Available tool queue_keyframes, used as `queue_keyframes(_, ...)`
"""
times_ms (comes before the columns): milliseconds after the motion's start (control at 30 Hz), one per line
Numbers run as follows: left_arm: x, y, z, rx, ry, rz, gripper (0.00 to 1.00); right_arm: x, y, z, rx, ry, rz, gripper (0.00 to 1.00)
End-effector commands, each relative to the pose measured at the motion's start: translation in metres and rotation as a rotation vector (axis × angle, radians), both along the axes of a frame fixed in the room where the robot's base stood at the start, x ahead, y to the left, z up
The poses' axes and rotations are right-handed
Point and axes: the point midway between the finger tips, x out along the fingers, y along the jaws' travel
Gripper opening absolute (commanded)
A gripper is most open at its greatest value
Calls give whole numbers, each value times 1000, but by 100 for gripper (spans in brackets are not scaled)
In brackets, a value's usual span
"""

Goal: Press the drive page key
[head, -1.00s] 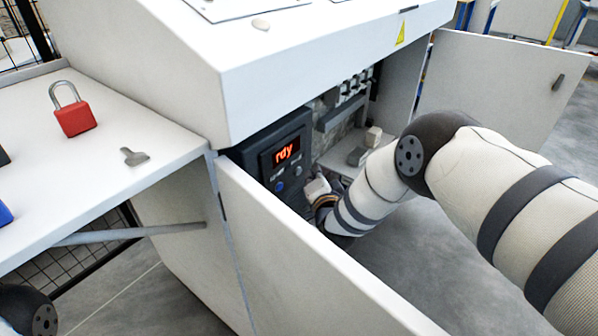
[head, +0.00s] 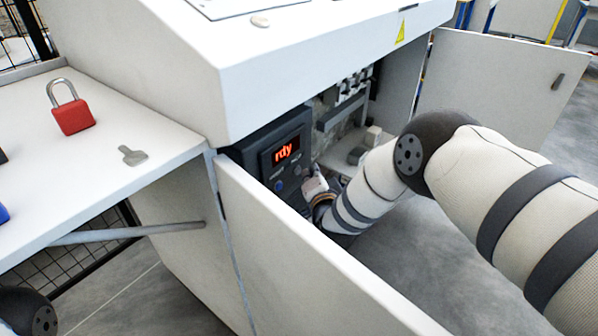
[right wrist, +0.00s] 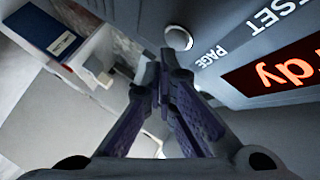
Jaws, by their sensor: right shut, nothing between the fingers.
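The drive is a dark unit (head: 251,160) inside the open cabinet, with a lit red display reading "rdy" (head: 284,152). Below the display are a blue key (head: 279,186) and a small grey key (head: 297,170). In the right wrist view a pale round key (right wrist: 178,38) sits beside the printed word PAGE (right wrist: 215,54). My right gripper (head: 314,184) is at the drive's lower right side. In its wrist view the fingertips (right wrist: 160,62) are together and empty, just short of the page key in the picture; contact cannot be told. My left gripper is out of view.
An open white door (head: 300,265) stands in front of the drive, and another (head: 490,85) is open at the right. A red padlock (head: 73,117) and a grey key-like piece (head: 132,156) lie on the side table. Other cabinet parts (head: 352,90) are right of the drive.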

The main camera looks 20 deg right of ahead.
Motion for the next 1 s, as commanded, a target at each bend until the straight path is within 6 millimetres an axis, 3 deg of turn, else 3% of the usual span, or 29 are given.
queue_keyframes(1000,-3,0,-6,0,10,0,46,8,7,0,1,0,0,0)
